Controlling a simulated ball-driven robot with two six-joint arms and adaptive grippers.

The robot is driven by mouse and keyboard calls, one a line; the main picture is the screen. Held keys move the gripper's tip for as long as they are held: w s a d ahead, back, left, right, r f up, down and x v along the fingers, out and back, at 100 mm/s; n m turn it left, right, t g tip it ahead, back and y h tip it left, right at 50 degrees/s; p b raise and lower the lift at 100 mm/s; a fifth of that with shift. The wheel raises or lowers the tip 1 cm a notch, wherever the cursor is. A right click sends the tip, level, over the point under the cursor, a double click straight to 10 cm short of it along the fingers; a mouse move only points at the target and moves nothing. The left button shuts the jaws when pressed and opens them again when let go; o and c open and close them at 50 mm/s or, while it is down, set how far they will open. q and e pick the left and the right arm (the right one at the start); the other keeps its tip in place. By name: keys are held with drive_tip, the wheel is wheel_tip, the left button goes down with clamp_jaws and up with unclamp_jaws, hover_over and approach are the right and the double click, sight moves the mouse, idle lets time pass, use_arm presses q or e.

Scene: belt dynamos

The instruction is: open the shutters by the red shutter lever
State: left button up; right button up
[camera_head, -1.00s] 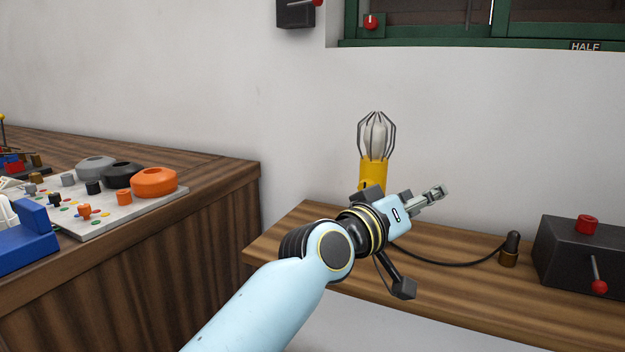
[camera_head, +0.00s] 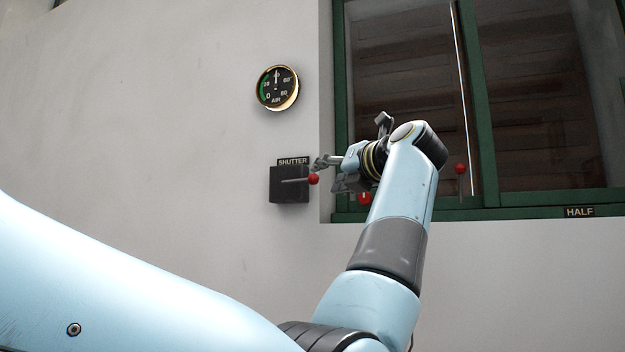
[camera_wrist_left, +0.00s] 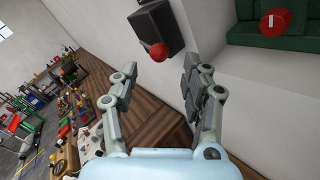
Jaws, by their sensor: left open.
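The shutter lever is a grey rod with a red ball knob (camera_head: 314,179) on a dark box (camera_head: 289,190) on the wall, labelled SHUTTER. The rod points sideways to the right. My left gripper (camera_head: 318,162) is open, just above and right of the knob. In the left wrist view the red knob (camera_wrist_left: 158,52) lies beyond the two spread fingers (camera_wrist_left: 158,82), roughly in line with the gap between them and not held. The brown slatted shutters (camera_head: 405,70) behind the window look closed. My right gripper is not in view.
The green window frame (camera_head: 490,208) stands right of the box, with a red button (camera_head: 364,198), another red knob (camera_head: 461,168) and a HALF label (camera_head: 580,211). A round AIR gauge (camera_head: 277,88) hangs above the box. The wall left of it is clear.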

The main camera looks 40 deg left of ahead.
sight(316, 178)
use_arm(q)
drive_tip(key=x, duration=0.7)
drive_tip(key=shift+d, duration=0.1)
drive_tip(key=shift+c, duration=0.2)
drive_tip(key=shift+s, duration=0.1)
clamp_jaws()
